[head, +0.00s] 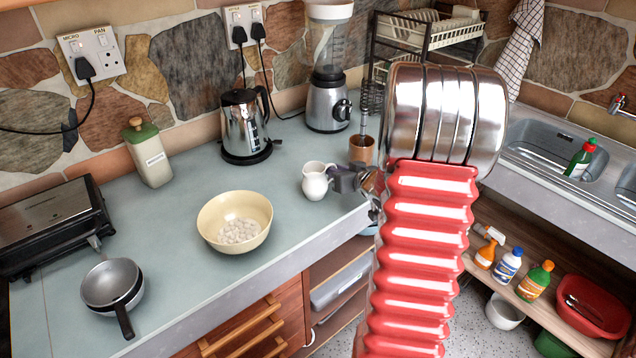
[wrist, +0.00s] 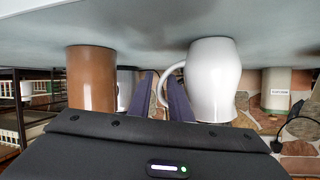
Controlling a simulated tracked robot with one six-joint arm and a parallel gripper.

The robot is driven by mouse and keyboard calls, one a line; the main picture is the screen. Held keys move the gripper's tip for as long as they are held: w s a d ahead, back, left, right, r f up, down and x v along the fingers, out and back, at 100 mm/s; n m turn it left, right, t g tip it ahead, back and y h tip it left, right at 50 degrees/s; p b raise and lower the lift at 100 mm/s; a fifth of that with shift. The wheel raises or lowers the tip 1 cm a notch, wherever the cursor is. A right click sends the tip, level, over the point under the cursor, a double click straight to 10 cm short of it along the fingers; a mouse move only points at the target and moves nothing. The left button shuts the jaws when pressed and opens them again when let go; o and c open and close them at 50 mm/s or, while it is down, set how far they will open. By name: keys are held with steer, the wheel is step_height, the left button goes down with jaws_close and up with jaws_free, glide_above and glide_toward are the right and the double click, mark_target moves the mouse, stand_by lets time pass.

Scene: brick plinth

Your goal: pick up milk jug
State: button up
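The white milk jug (head: 315,183) stands upright on the counter, right of the cream bowl. In the wrist view, where the counter is at the top, the jug (wrist: 213,82) is right of centre. Its handle points towards my gripper (wrist: 161,76). The two dark fingers are apart, with a gap between them, and part of the handle shows in that gap. I cannot tell whether a finger touches it. In the head view my gripper (head: 338,179) is at the jug's right side, partly hidden by my red arm.
A brown utensil pot (head: 361,150) stands close behind my gripper; it also shows in the wrist view (wrist: 91,80). A cream bowl (head: 235,220) with white pieces is left of the jug. A kettle (head: 245,125) and blender (head: 327,100) stand behind. The counter's front edge is near.

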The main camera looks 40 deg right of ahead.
jaws_close()
steer(key=shift+r, duration=0.25)
stand_by(0.6)
steer(key=shift+r, duration=4.7)
steer(key=shift+r, duration=0.1)
